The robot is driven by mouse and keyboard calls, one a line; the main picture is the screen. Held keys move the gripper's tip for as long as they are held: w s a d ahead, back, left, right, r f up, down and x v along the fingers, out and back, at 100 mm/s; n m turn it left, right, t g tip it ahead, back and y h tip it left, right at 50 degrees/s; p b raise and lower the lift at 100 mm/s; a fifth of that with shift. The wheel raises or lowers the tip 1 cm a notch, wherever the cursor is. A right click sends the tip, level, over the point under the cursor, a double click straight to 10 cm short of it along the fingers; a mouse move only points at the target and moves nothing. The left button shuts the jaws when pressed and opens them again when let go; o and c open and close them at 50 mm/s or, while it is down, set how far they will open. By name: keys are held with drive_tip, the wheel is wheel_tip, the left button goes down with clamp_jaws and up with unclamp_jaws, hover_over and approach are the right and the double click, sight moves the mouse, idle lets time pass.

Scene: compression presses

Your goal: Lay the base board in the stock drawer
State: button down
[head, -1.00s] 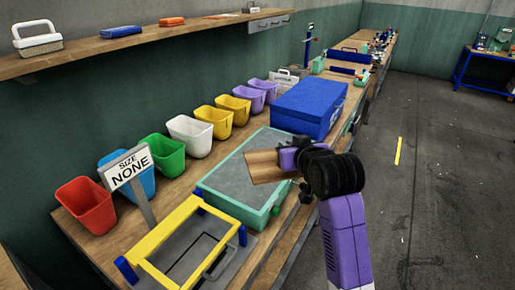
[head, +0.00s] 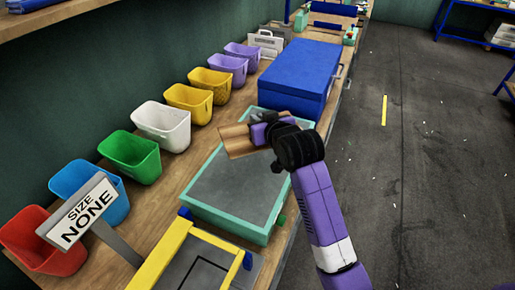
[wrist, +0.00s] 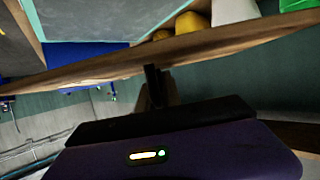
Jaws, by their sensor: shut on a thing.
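My gripper (head: 265,128) is shut on a flat wooden board (head: 236,142), the base board by its look. I cannot tell for sure whether this box is the stock drawer. In the wrist view the board (wrist: 215,42) crosses the frame as a long wooden strip at my dark fingers (wrist: 155,85). The grey surface shows beyond it. The board looks apart from the box, and part of it is hidden behind my gripper.
A blue lidded box (head: 300,75) stands just beyond the teal box. Coloured bins, such as the green bin (head: 131,157), line the wall. A yellow frame (head: 165,255) and a "SIZE NONE" sign (head: 80,212) stand in front. Floor at right is free.

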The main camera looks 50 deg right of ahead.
sight(259, 158)
wheel_tip(259, 158, down, 12)
drive_tip(key=shift+f, duration=0.15)
idle(0.3)
drive_tip(key=shift+f, duration=0.1)
drive_tip(key=shift+f, duration=0.15)
drive_tip(key=c, duration=1.5)
unclamp_jaws()
drive_tip(key=shift+s, duration=0.1)
drive_tip(key=shift+r, duration=0.3)
drive_tip(key=shift+s+a, duration=0.15)
drive_tip(key=shift+s, duration=0.1)
drive_tip(key=v, duration=1.1)
drive_tip(key=shift+s+a+b, duration=0.15)
drive_tip(key=shift+s+b, duration=0.05)
drive_tip(key=shift+b, duration=0.1)
